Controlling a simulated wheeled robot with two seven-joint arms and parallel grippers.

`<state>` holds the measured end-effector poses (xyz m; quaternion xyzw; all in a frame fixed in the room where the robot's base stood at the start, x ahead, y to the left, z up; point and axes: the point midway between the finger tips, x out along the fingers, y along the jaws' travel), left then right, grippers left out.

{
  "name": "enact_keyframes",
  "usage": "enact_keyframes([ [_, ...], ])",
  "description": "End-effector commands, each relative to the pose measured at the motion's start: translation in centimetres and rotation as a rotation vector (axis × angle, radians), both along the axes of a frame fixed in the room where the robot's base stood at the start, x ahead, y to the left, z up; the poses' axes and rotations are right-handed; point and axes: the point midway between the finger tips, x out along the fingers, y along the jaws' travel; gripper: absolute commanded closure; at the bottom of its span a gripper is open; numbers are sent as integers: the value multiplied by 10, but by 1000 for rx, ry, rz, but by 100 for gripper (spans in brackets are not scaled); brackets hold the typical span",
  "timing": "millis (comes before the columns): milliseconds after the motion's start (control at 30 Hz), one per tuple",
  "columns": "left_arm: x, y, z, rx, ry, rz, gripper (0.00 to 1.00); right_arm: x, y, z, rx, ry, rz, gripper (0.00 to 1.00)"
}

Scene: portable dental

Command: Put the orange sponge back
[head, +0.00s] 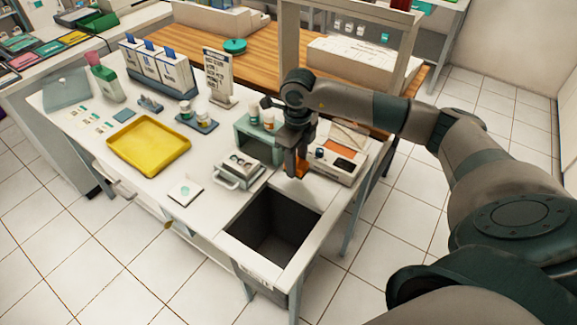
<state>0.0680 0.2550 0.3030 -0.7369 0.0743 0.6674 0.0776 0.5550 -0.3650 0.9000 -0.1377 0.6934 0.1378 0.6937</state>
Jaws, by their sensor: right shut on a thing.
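My right gripper (293,167) reaches in from the right and points down over the white table, at the back edge of a dark square bin opening. It is shut on a small orange piece, the orange sponge (301,165), which shows only partly beside the fingers. The gripper hides the rest of it. The sponge is between a teal open box (256,146) on the left and a white device with an orange panel (338,154) on the right. I cannot tell whether the sponge touches anything below. My left gripper is out of view.
The bin opening (272,228) lies at the table's front right. A grey metal case with a handle (240,170) stands left of the gripper. Bottles (268,120) stand on the teal box. A yellow tray (148,143) lies farther left. A sign (218,76) stands behind.

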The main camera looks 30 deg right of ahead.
Motion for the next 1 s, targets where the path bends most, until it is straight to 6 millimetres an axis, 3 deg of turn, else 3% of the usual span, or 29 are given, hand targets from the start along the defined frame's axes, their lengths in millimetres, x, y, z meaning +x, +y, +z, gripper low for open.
enact_keyframes([
  [100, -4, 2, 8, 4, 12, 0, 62, 18, 3, -9, 1, 2, -1, 87],
  [300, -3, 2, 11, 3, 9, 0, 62, 33, 4, -19, 0, -1, 0, 87],
  [733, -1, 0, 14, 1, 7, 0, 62, 34, 4, -24, 1, 1, 0, 87],
  [1000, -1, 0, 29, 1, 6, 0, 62, 33, 4, -53, 0, 3, -1, 87],
])
